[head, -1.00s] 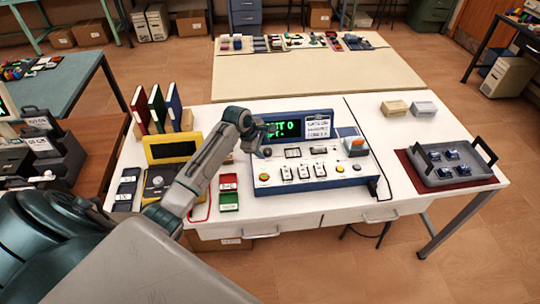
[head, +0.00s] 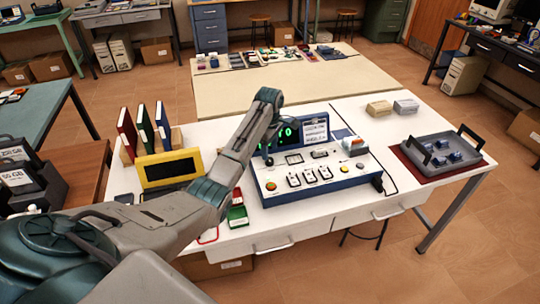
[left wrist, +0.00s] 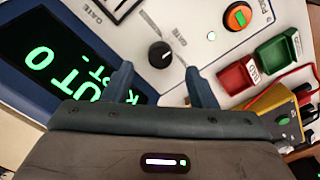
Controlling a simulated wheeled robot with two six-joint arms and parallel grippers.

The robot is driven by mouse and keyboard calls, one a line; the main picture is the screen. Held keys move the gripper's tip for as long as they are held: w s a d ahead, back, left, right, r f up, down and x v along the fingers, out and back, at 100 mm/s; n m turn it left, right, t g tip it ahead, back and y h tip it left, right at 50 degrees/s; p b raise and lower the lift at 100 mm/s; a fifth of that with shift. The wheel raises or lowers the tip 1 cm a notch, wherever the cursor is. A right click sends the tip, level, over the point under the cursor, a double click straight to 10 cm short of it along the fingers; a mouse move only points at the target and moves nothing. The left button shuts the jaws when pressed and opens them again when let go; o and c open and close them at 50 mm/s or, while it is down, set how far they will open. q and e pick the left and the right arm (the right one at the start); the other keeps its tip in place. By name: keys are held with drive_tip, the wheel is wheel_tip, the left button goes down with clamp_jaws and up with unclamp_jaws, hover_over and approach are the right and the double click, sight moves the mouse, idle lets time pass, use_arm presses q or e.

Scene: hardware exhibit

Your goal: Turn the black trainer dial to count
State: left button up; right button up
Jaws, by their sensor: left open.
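The black trainer dial (left wrist: 160,54) sits on the white panel of the trainer (head: 318,188), a blue-edged console. A small light mark shows on the dial, but its setting is unclear. My left gripper (left wrist: 158,70) is open over the panel, its two fingertips on either side of the dial's near edge in the left wrist view. I cannot tell whether they touch it. The trainer's screen (left wrist: 42,55) shows green text, partly hidden by the gripper; in the head view my arm also covers part of it. My right gripper is not in view.
Red (left wrist: 237,78) and green (left wrist: 277,55) small trays lie beside the trainer. A yellow device (head: 167,168) and upright books (head: 145,130) stand left. A grey tray (head: 437,172) sits on the right of the white table.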

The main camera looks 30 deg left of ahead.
sight(269, 161)
use_arm(q)
drive_tip(key=shift+f+p, duration=0.3)
drive_tip(key=shift+f, duration=2)
drive_tip(key=shift+c, duration=0.2)
drive_tip(key=c, duration=0.9)
